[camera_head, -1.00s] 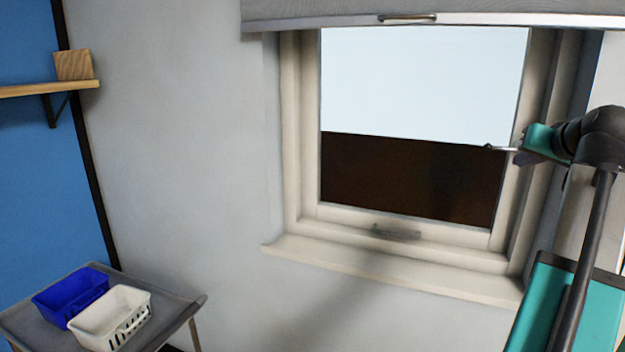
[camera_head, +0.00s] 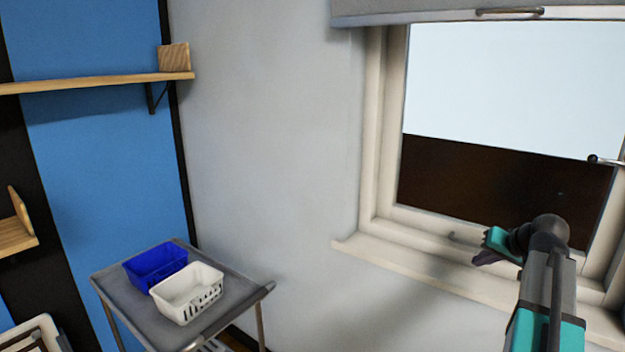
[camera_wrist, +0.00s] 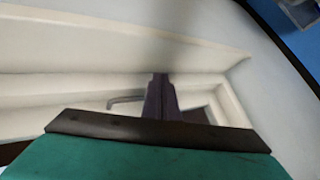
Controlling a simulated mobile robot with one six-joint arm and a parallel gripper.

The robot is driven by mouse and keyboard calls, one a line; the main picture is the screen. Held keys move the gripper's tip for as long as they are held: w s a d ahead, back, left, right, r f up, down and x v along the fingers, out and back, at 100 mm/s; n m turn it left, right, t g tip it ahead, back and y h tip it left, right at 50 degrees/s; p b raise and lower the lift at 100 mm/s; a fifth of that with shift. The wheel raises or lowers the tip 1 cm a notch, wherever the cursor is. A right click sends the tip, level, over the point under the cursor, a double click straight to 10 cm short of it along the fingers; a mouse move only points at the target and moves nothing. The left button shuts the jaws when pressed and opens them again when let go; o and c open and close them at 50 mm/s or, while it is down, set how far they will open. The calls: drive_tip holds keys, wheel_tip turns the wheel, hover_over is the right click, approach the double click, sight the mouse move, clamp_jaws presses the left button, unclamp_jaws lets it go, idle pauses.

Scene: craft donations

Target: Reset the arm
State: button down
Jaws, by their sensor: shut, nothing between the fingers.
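My gripper (camera_head: 478,260) is in front of the lower part of the window in the head view, at the left end of my teal and black arm. In the wrist view the dark fingers (camera_wrist: 161,100) are together, with nothing between them. The window frame and sill are close by in that view; whether the fingers touch anything cannot be told.
The window (camera_head: 383,130) has a pale sill (camera_head: 390,265) and a partly lowered blind (camera_head: 430,10). At the lower left, a grey table (camera_head: 235,300) holds a blue basket (camera_head: 150,268) and a white basket (camera_head: 187,292). A wooden shelf (camera_head: 90,84) is on the blue wall.

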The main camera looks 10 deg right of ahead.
drive_tip(key=w+a+f+n+g+y, duration=0.1)
drive_tip(key=w+a+f+g, duration=0.15)
drive_tip(key=a+f, duration=0.75)
drive_tip(key=s+a+f+n+g+y+b, duration=0.1)
drive_tip(key=s+a+f+g, duration=0.1)
drive_tip(key=a+f, duration=0.65)
drive_tip(key=s+a+f+n+g+y, duration=0.15)
drive_tip(key=a+f, duration=0.45)
drive_tip(key=f, duration=0.6)
drive_tip(key=s+a+f+g+b, duration=0.1)
drive_tip(key=s+a+f, duration=0.2)
drive_tip(key=a+f, duration=0.55)
drive_tip(key=s+a+f+n+g, duration=0.1)
drive_tip(key=s+a+f+g, duration=0.1)
drive_tip(key=s+a+f, duration=0.45)
drive_tip(key=s+a+f+n+g, duration=0.1)
drive_tip(key=s+a+f+g, duration=0.15)
drive_tip(key=s+f, duration=0.65)
drive_tip(key=s+f+g+h, duration=0.1)
drive_tip(key=s+f+h, duration=0.1)
drive_tip(key=s, duration=0.6)
drive_tip(key=s+f+n+g+h, duration=0.1)
drive_tip(key=s+f, duration=0.4)
drive_tip(key=s, duration=0.3)
drive_tip(key=shift+d+g+h, duration=0.35)
drive_tip(key=shift+d, duration=0.1)
